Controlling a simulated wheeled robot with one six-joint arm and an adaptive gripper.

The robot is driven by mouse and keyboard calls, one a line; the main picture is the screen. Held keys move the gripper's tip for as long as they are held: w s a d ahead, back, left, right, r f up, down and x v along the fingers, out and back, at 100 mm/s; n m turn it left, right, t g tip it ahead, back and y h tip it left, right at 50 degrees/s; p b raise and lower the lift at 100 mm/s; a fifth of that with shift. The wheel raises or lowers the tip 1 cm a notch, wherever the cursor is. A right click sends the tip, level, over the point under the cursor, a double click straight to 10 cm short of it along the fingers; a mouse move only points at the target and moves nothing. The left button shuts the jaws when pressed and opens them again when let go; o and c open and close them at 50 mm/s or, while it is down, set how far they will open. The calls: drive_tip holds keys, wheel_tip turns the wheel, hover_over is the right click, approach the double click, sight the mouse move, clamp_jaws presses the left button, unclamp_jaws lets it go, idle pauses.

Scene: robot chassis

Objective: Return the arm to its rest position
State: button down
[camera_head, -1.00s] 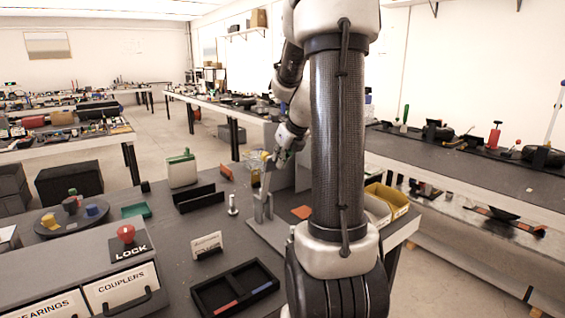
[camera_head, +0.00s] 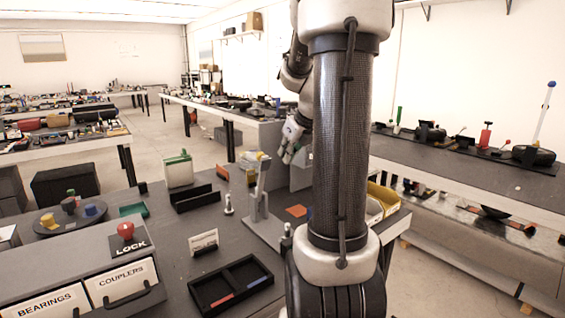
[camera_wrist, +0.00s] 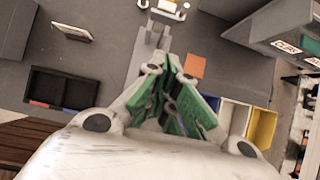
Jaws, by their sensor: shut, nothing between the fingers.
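The grey post (camera_head: 262,190) stands close to the left of my gripper. A black divided tray (camera_head: 232,284) and a drawer unit with a red LOCK knob (camera_head: 125,230) are on the table. Yellow and white bins (camera_head: 384,197) sit at the right edge.

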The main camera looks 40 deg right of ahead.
drive_tip(key=v, duration=0.5)
drive_tip(key=shift+w, duration=0.15)
drive_tip(key=s+a+f+m+g, duration=0.1)
drive_tip(key=s+a+m, duration=0.7)
drive_tip(key=m, duration=0.9)
drive_tip(key=s+a+f+m+g, duration=0.1)
drive_tip(key=s+a+m, duration=0.8)
drive_tip(key=m, duration=0.9)
drive_tip(key=a, duration=0.2)
drive_tip(key=shift+s+a, duration=0.25)
